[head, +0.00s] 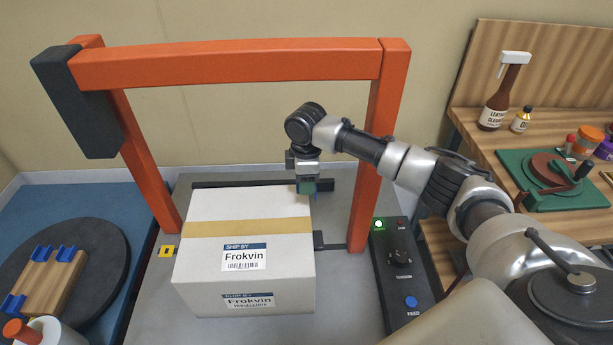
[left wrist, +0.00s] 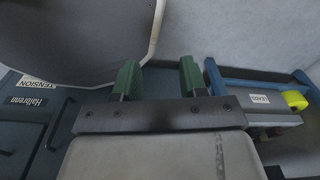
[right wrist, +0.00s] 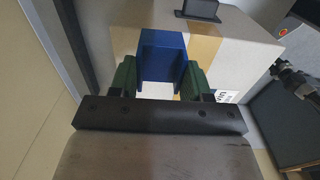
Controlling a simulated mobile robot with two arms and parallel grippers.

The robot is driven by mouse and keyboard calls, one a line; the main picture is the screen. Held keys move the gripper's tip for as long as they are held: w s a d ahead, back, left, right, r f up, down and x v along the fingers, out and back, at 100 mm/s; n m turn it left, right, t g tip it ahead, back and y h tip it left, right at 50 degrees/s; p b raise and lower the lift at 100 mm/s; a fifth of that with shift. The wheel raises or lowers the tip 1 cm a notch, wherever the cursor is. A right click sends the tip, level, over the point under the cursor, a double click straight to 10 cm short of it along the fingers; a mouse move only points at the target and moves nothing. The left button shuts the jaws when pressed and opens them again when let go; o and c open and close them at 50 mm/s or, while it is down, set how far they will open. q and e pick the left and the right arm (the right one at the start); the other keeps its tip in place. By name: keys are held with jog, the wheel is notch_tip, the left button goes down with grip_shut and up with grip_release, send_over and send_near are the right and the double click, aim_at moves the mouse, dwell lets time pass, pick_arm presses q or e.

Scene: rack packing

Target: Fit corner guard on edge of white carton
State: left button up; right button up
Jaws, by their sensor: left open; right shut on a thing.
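The white carton (head: 250,222) stands on the grey table under the orange arch, with a tan tape strip across its top and "Frokvin" labels. My right gripper (head: 306,188) is at the carton's far right top corner. In the right wrist view, its green fingers (right wrist: 161,80) are shut on a blue corner guard (right wrist: 162,58), in front of the carton (right wrist: 245,45). I cannot tell whether the guard touches the carton. My left gripper (left wrist: 160,78) shows only in the left wrist view, open and empty, away from the carton.
The orange arch (head: 230,62) spans the carton, its right post close to my right arm. A control panel (head: 402,270) lies right of the carton. A wooden block (head: 55,275) with several blue pieces rests on a dark disc at left. Bottles stand on a bench at right.

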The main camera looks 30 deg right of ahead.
aim_at(301, 203)
jog(key=shift+f+b, duration=1.6)
jog(key=shift+f, duration=0.05)
notch_tip(301, 203, down, 2)
jog(key=b, duration=0.2)
jog(key=shift+w+a+f+b, duration=0.1)
jog(key=shift+b, duration=0.2)
jog(key=shift+p, duration=0.45)
pick_arm(q)
jog(key=f, duration=0.2)
jog(key=w+f, duration=0.1)
jog(key=f, duration=0.2)
jog(key=shift+f, duration=0.1)
pick_arm(e)
jog(key=shift+a+f, duration=0.1)
jog(key=shift+f, duration=0.15)
pick_arm(q)
jog(key=shift+d+r+p, duration=0.1)
jog(key=shift+r+p, duration=0.4)
jog(key=shift+p, duration=0.05)
pick_arm(e)
jog(key=shift+w+a, duration=0.2)
jog(key=shift+a, duration=0.2)
jog(key=o, duration=1)
jog(key=shift+c, duration=0.2)
